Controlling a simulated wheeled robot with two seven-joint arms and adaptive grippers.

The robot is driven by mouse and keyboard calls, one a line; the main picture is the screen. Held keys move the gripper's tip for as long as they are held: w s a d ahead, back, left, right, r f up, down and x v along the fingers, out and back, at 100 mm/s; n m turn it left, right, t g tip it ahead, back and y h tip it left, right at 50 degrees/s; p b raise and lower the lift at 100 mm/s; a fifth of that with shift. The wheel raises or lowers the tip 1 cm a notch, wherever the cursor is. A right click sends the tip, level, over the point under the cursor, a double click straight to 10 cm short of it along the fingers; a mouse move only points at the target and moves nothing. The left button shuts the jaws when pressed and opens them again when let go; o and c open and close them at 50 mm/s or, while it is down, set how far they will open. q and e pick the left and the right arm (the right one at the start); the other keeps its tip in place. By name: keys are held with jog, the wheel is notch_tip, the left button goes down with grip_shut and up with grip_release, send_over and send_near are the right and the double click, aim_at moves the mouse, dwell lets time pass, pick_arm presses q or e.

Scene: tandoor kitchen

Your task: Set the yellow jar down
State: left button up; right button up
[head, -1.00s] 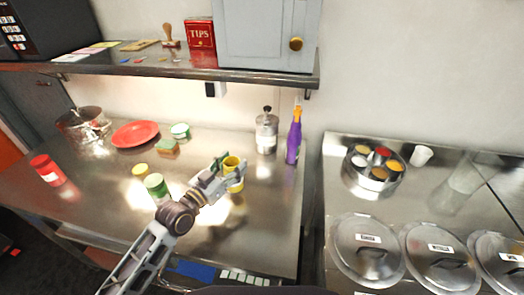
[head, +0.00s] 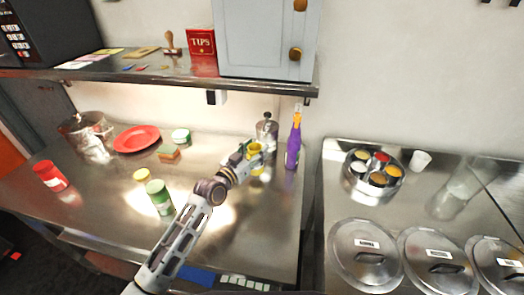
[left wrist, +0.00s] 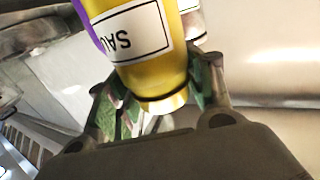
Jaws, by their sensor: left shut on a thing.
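The yellow jar (head: 256,150) is in my left gripper (head: 249,157), over the back right part of the steel counter (head: 110,205). In the left wrist view the jar (left wrist: 158,72) shows a white label with dark letters, partly cut off by the frame's top edge. The green-padded fingers of the left gripper (left wrist: 158,100) are shut around the jar on both sides. I cannot tell whether the jar's base touches the counter. My right gripper is not in view.
A glass and metal dispenser (head: 267,130) stands close behind the jar, and a purple bottle (head: 293,147) stands to its right. The counter's front right is clear.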

aim_at(259, 147)
pick_arm(q)
jog(key=shift+x, duration=2.3)
jog(key=shift+f, duration=1.7)
jog(key=shift+f, duration=0.1)
jog(key=o, duration=1.5)
jog(key=shift+f, duration=0.1)
jog(key=shift+v, duration=6.1)
